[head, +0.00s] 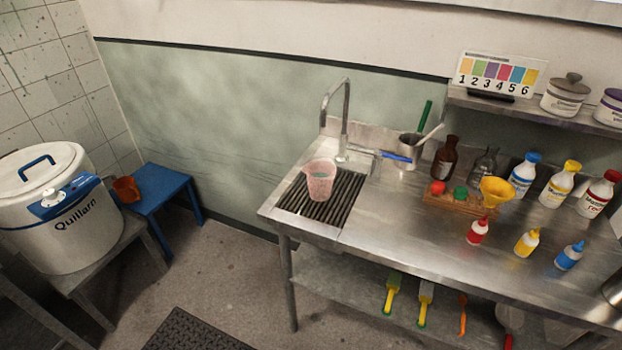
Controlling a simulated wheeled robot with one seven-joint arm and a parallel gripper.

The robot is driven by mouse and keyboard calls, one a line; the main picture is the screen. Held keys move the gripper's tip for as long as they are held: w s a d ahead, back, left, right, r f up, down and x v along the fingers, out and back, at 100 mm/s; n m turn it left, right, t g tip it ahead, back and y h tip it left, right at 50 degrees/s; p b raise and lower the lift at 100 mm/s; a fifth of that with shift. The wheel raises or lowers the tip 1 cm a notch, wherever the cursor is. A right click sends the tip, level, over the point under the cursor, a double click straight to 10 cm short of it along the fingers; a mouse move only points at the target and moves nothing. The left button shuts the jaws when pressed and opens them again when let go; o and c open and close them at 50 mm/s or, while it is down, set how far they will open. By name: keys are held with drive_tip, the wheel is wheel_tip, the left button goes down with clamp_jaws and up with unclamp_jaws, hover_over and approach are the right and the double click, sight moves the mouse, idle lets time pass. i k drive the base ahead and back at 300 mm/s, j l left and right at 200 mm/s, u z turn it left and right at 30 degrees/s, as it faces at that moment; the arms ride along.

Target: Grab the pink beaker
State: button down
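The pink beaker (320,184) is translucent and stands upright on the dark slatted drain grate (342,208) at the left end of the steel table (385,240). It is in front of the faucet (343,118). Whether it holds anything is hard to tell. My gripper is not in this view.
Right of the beaker are a steel cup with tools (408,150), a brown bottle (446,160), a yellow funnel (496,190) and several small bottles. A white bucket (60,240) and a blue stool (160,190) stand left. The floor (235,275) before the table's left end is largely clear.

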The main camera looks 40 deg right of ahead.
sight(321, 173)
drive_tip(key=i+l+u, duration=0.3)
drive_tip(key=i, duration=0.15)
drive_tip(key=i+l+u, duration=0.3)
drive_tip(key=i, duration=0.15)
drive_tip(key=j, duration=0.1)
